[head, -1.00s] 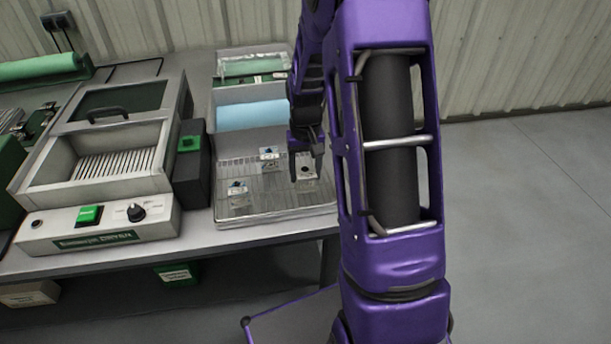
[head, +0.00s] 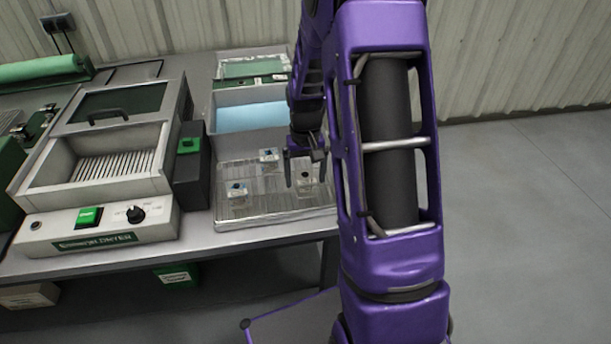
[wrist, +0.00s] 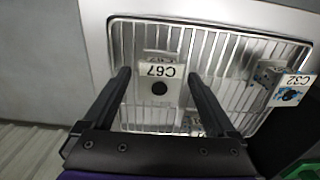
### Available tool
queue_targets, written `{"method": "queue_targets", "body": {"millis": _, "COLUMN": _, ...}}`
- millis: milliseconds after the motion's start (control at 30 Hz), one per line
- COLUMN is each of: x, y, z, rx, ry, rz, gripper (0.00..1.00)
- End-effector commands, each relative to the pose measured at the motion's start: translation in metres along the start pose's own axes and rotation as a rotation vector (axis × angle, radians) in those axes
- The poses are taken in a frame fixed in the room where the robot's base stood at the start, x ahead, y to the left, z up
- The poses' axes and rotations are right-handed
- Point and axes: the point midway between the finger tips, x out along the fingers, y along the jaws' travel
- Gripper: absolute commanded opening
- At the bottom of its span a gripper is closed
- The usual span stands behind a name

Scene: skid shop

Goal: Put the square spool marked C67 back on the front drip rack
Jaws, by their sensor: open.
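The square spool marked C67 (wrist: 160,82) is a pale block with a dark round hole in its face. It appears to sit on the wire drip rack (wrist: 140,114), near the rack's right side in the head view (head: 308,187). My gripper (wrist: 158,74) is open, with one finger on each side of the spool and visible gaps between. In the head view my gripper (head: 305,182) is low over the rack's right part. The spool's underside is hidden, so its contact with the wires cannot be seen.
Spool C32 (wrist: 288,90) and another spool (wrist: 195,122) share the rack. A tray with blue liquid (head: 250,116) lies behind it. A black box with a green top (head: 190,165) and a dryer (head: 100,215) stand to the left. Floor is clear at right.

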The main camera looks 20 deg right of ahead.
Motion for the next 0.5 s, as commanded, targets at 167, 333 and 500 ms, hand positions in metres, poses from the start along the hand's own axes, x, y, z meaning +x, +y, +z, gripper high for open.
{"method": "queue_targets", "body": {"millis": 167, "x": -0.034, "y": 0.000, "z": -0.002, "rx": 0.000, "ry": 0.007, "rz": 0.000, "gripper": 0.92}}
{"method": "queue_targets", "body": {"millis": 333, "x": -0.071, "y": 0.000, "z": -0.001, "rx": -0.001, "ry": 0.006, "rz": 0.000, "gripper": 0.92}}
{"method": "queue_targets", "body": {"millis": 500, "x": -0.101, "y": 0.000, "z": -0.001, "rx": -0.001, "ry": 0.005, "rz": 0.000, "gripper": 0.92}}
